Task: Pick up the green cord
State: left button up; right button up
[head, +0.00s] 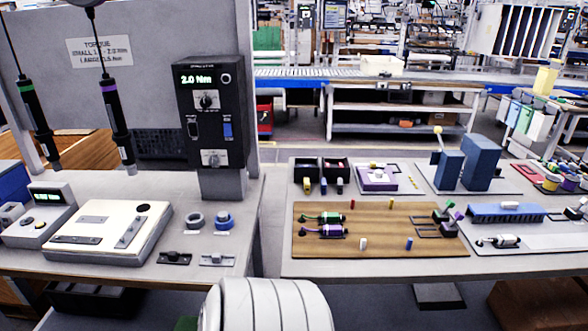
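The details of both are too small to tell clearly. Two black screwdrivers hang at the left: one with a green ring (37,120) and one with a purple ring (117,120). The lines they hang from look dark. Neither of my grippers shows in the head view.
A black 2.0 Nm control box (210,115) stands on the left table, behind a white panel device (108,228). A gap separates the left and right tables. Small pegs stand on the wooden board. Blue blocks (480,162) stand at the back right.

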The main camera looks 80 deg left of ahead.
aim_at(331, 218)
jog(key=u, duration=2.25)
